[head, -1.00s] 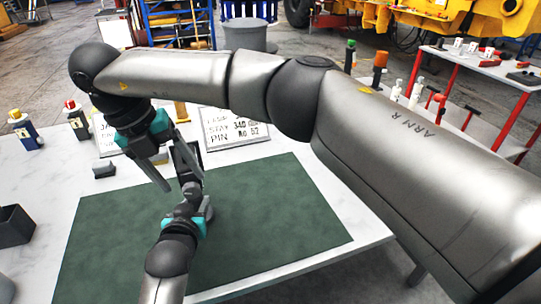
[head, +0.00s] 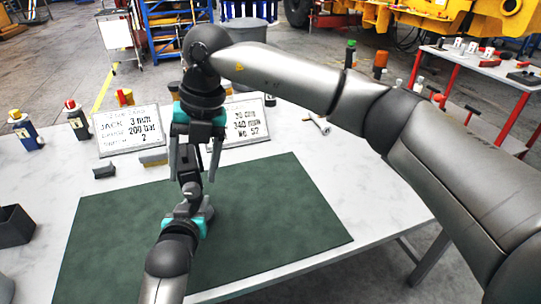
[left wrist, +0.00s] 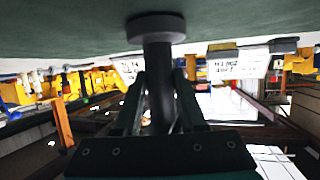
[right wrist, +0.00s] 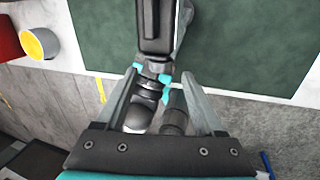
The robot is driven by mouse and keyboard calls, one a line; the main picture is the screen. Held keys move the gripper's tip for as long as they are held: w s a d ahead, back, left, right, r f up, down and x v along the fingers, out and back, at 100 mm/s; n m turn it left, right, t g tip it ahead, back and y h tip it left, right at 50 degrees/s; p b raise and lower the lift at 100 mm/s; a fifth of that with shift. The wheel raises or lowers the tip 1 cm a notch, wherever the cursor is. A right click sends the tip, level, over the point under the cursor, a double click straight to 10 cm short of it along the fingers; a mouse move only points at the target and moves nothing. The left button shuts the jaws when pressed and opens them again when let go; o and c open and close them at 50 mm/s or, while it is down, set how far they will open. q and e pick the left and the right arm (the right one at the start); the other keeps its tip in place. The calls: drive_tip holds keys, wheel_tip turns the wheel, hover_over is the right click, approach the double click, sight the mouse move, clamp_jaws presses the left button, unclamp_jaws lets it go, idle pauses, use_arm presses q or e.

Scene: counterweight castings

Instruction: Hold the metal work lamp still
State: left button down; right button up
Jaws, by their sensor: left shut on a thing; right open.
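The metal work lamp (left wrist: 159,95) shows in the left wrist view as a dark round post with a wider grey disc-shaped base (left wrist: 155,27) against the green mat (left wrist: 60,30). Whether the base touches the mat I cannot tell. My left gripper (left wrist: 160,78) is shut on the post, one finger on each side. The lamp's other end is hidden behind this gripper. In the head view my arms and grippers largely hide the lamp. My right gripper (head: 194,170) is open and points down over the dark parts at my left gripper, its fingers apart on either side.
Two lettered boards (head: 127,128) stand behind the mat, with small bottles (head: 77,122) to their left. A dark open box (head: 14,228) is at the left edge. The mat's right half (head: 285,205) is clear.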

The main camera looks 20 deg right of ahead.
drive_tip(key=v, duration=0.8)
drive_tip(key=s+d+f+m+g+y, duration=0.3)
drive_tip(key=f+m+g+y, duration=0.1)
drive_tip(key=f+y, duration=0.25)
drive_tip(key=w+d+f+m+t+y, duration=0.3)
drive_tip(key=d+m+t+y, duration=0.3)
drive_tip(key=d+m, duration=0.4)
drive_tip(key=shift+w+f+m+y, duration=0.2)
drive_tip(key=shift+w+m+y, duration=0.25)
drive_tip(key=shift+w+m, duration=0.3)
drive_tip(key=shift+s, duration=0.1)
